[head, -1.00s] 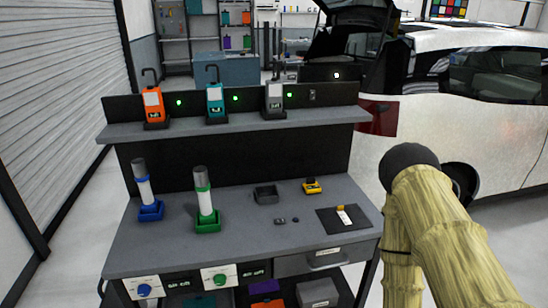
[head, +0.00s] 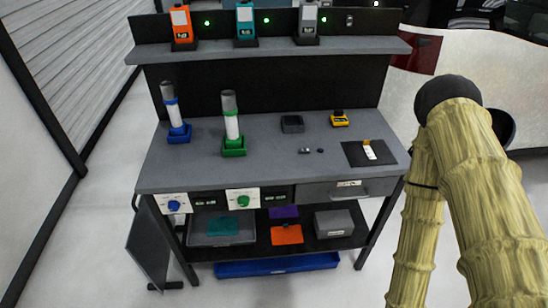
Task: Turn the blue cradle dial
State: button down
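The blue dial (head: 174,206) sits on a white plate on the front of the bench, at its left end. The blue cradle (head: 179,137) stands on the bench top above it and holds a clear and white tube with a blue band, tilted slightly. A green dial (head: 243,201) is on a second white plate to the right, below a green cradle (head: 234,150) with a similar tube. My arm, in a yellow bamboo-like finish, rises at the right of the head view, well apart from the blue dial. My gripper is not in view.
The bench top (head: 270,170) also carries a small dark tray (head: 292,124), a yellow device (head: 339,119) and a black mat (head: 386,157). A blue tray (head: 277,265) lies below. A dark panel (head: 152,247) leans at the left. Floor in front is clear.

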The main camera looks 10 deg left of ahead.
aim_at(174, 207)
jog(key=z, duration=1.05)
jog(key=k, duration=1.25)
jog(key=u, duration=2.05)
